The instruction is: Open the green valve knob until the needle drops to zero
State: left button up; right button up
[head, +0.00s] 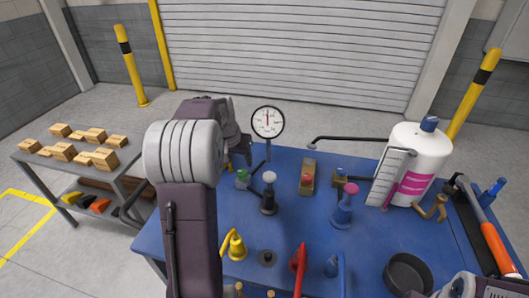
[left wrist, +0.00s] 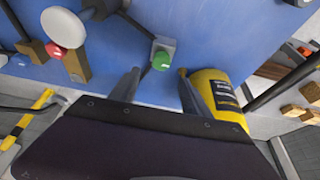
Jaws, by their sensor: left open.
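The green valve knob (head: 241,175) sits near the back left of the blue table, partly hidden by my left arm in the head view. In the left wrist view the green knob (left wrist: 161,61) is on a grey block, just beyond the fingertips. My left gripper (left wrist: 158,88) is open, its two fingers apart on either side of the knob's line, with nothing between them. The round white gauge (head: 267,121) stands on a post behind the knob; its needle appears to point up. My right gripper is not in view; only part of my right arm shows at the bottom right.
A yellow cylinder (left wrist: 215,95) is close to the right finger in the left wrist view. A white-topped knob (head: 269,178) and a red knob on a wooden block (head: 307,180) stand right of the green one. A large white bottle (head: 418,150) stands at the right.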

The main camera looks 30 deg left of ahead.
aim_at(242, 171)
pick_arm(q)
jog(key=x, duration=0.6)
jog(key=shift+f, duration=0.4)
jog(key=shift+w+a+f, duration=0.15)
jog(key=shift+f, duration=0.45)
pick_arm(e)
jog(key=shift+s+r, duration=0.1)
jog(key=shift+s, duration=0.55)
pick_arm(q)
jog(key=shift+c, duration=0.2)
